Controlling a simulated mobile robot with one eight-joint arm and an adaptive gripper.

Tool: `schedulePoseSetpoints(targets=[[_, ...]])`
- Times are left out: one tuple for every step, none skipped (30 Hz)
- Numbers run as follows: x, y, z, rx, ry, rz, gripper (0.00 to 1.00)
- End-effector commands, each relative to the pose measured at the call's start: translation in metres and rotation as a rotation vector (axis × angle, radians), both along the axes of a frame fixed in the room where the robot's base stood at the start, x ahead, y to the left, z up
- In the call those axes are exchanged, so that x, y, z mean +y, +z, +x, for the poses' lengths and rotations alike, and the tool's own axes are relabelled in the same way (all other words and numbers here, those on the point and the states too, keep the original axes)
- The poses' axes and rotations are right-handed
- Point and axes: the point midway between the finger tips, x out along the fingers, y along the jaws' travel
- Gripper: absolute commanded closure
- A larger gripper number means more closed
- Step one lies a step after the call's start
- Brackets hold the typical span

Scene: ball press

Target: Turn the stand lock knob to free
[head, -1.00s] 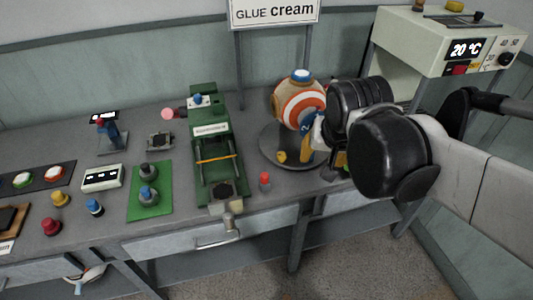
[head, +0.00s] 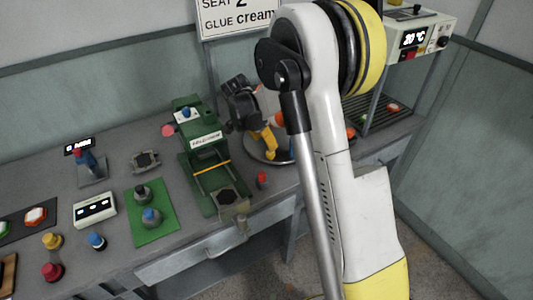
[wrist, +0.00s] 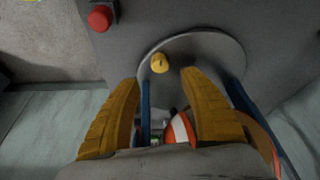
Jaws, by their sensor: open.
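The stand lock knob (wrist: 160,63) is a small yellow knob with a dark mark on top. It sits near the edge of the round grey stand plate (wrist: 220,45) in the wrist view. My gripper (wrist: 160,78) is open, its two yellow fingers pointing at the knob, which shows just past the gap between the tips. No contact can be made out. In the head view my gripper (head: 270,140) hangs over the stand plate (head: 254,154), and I cannot pick out the knob there. The orange-and-white ball (wrist: 178,130) shows between the fingers; my arm mostly hides it in the head view.
A red knob (wrist: 100,18) stands on the bench near the plate; it also shows in the head view (head: 262,179). A green press (head: 205,150) stands left of the stand. A drawer (head: 200,252) is below the bench.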

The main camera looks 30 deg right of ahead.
Motion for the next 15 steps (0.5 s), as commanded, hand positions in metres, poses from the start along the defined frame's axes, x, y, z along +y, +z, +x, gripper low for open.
schedulePoseSetpoints(targets=[[-0.004,-0.013,0.001,0.0,-0.001,0.0,0.48],[-0.006,-0.019,0.002,0.0,-0.001,0.0,0.48],[-0.009,-0.027,0.003,0.0,0.0,0.001,0.48],[-0.011,-0.033,0.003,0.0,0.0,0.001,0.48],[-0.014,-0.038,0.004,0.0,0.0,0.001,0.48],[-0.017,-0.046,0.005,0.0,0.0,0.001,0.48],[-0.019,-0.051,0.005,0.0,0.0,0.001,0.48],[-0.021,-0.055,0.005,0.0,0.0,0.001,0.48],[-0.023,-0.061,0.006,0.0,0.001,0.001,0.48],[-0.024,-0.065,0.007,0.0,0.001,0.001,0.48],[-0.026,-0.068,0.007,0.0,0.001,0.001,0.48],[-0.027,-0.071,0.008,0.0,0.002,0.001,0.48],[-0.028,-0.074,0.008,0.0,0.002,0.001,0.48],[-0.029,-0.076,0.008,-0.001,0.003,0.001,0.48],[-0.03,-0.078,0.008,-0.001,0.003,0.001,0.48]])
